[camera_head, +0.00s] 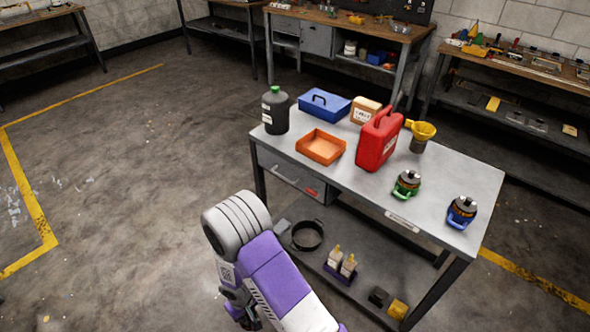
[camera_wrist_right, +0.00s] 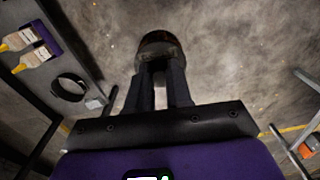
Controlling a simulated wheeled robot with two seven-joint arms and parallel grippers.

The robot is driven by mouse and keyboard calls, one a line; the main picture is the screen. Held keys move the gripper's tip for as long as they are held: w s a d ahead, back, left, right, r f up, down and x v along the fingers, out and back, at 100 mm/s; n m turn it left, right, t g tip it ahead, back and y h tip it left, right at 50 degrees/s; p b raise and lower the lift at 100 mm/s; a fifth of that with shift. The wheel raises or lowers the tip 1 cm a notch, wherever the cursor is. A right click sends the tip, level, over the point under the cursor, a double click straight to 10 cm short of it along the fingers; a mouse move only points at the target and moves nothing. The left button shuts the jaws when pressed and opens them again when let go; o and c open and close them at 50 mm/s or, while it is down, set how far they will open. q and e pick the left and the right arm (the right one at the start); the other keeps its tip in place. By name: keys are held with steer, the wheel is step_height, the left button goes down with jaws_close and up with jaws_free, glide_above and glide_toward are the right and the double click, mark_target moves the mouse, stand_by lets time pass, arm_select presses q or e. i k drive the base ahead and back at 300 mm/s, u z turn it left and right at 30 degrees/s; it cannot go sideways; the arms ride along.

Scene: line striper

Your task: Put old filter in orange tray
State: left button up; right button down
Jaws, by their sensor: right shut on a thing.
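My right gripper (camera_wrist_right: 160,70) is shut on a dark, round, can-like thing, which looks like the old filter (camera_wrist_right: 160,42), at the fingertips in the right wrist view. It is held in the air over the floor, beside the table. In the head view my right arm is at the bottom centre, and its fingers and the filter are hidden. The orange tray (camera_head: 321,147) lies on the tabletop near its left edge, and its inside looks empty. My left gripper is not in view.
A black ring (camera_head: 307,236) and brushes (camera_head: 341,262) are on the lower shelf.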

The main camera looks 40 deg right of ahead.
mark_target(322, 149)
steer(key=i, duration=1.85)
steer(key=z, duration=2.35)
